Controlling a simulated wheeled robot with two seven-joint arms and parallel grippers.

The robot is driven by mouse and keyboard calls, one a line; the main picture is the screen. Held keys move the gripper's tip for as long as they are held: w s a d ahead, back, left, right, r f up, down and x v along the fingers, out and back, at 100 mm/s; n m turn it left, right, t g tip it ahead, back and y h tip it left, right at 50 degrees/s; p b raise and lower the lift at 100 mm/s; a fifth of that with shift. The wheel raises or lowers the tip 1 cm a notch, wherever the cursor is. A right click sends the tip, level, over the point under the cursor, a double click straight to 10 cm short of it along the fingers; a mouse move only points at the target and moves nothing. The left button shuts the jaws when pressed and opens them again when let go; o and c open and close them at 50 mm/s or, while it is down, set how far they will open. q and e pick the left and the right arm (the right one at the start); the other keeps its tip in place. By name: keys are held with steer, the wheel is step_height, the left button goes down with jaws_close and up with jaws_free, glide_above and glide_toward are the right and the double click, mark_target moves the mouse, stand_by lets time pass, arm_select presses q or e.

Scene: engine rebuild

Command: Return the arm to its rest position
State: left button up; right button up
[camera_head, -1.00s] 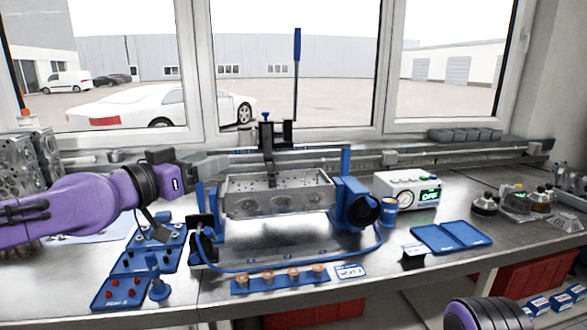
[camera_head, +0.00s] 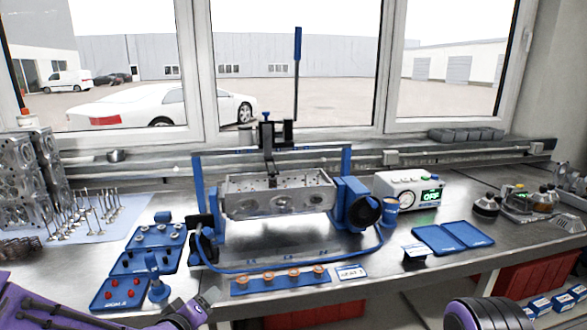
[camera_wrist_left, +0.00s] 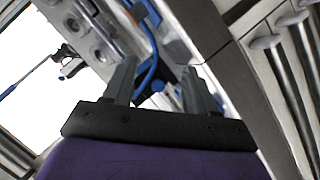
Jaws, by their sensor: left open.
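My left arm (camera_head: 60,308) is purple and lies low along the bottom left edge of the head view. My left gripper (camera_wrist_left: 162,78) shows in the left wrist view with two grey fingers spread apart and nothing between them. It is tilted there and apart from the bench things behind it.
A cylinder head (camera_head: 279,197) sits in a blue fixture (camera_head: 351,202) mid-bench. Blue trays (camera_head: 121,294) stand left of it, close to my left arm. A tester (camera_head: 408,190) reads OFF. Two blue trays (camera_head: 452,237) lie at right.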

arm_select(q)
steer(key=s+a+f+n+g+y, duration=0.1)
steer(key=s+a+f+g+y, duration=0.1)
steer(key=s+f, duration=0.5)
steer(key=s+a+f+g+y, duration=0.1)
steer(key=s+a+f+g, duration=0.15)
steer(key=s+f, duration=0.45)
steer(key=s+a+f+m+g+y, duration=0.1)
steer(key=s+a+f+g, duration=0.1)
steer(key=s+f, duration=0.5)
steer(key=s+a+f+m+g+y, duration=0.1)
steer(key=s+a+f+g, duration=0.2)
steer(key=s+f, duration=0.4)
steer(key=s, duration=0.6)
steer(key=shift+s+f, duration=0.15)
steer(key=shift+s, duration=0.05)
